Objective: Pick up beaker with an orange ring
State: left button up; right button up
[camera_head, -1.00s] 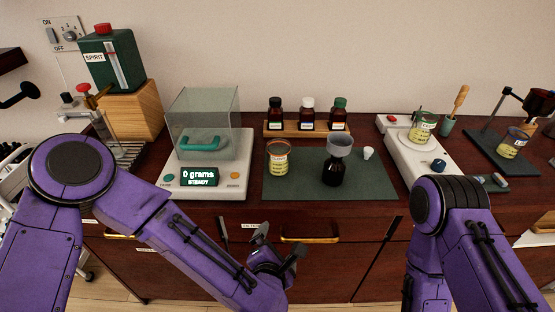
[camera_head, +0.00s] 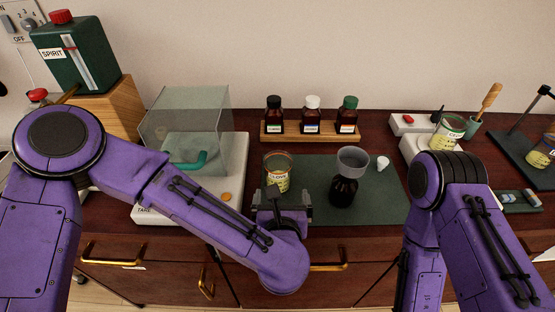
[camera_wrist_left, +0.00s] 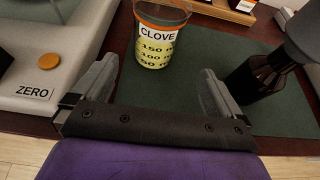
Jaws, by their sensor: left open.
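The beaker with an orange ring (camera_head: 277,178) stands upright on the dark green mat (camera_head: 385,205), with yellowish contents. In the left wrist view the beaker (camera_wrist_left: 157,45) shows a CLOVE label under its orange band. My left gripper (camera_head: 281,203) is at the mat's front edge, just in front of the beaker. In the left wrist view the fingers of my left gripper (camera_wrist_left: 156,78) are spread and empty, with the beaker ahead, between their lines. They do not appear to touch it. My right gripper is out of view.
A dark bottle (camera_head: 343,190) with a grey funnel stands right of the beaker, close to the right finger. A balance (camera_head: 233,180) with a glass cover is on the left. A wooden rack (camera_head: 350,137) of bottles stands behind. A green-ringed beaker (camera_head: 446,132) is farther right.

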aim_at(281, 184)
pick_arm(q)
jog(key=x, duration=0.2)
jog(key=p+x, duration=0.1)
jog(key=shift+w+r, duration=0.1)
jog(key=shift+w, duration=0.3)
jog(key=p+x, duration=0.1)
jog(key=x, duration=0.1)
jog(key=p+x, duration=0.1)
jog(key=x, duration=0.1)
jog(key=p+x, duration=0.1)
jog(key=x, duration=0.1)
jog(key=shift+a, duration=0.4)
jog(key=shift+w+f, duration=0.2)
jog(key=shift+f, duration=0.15)
jog(key=c, duration=1.3)
jog(key=shift+r, duration=0.15)
jog(key=shift+c, duration=0.2)
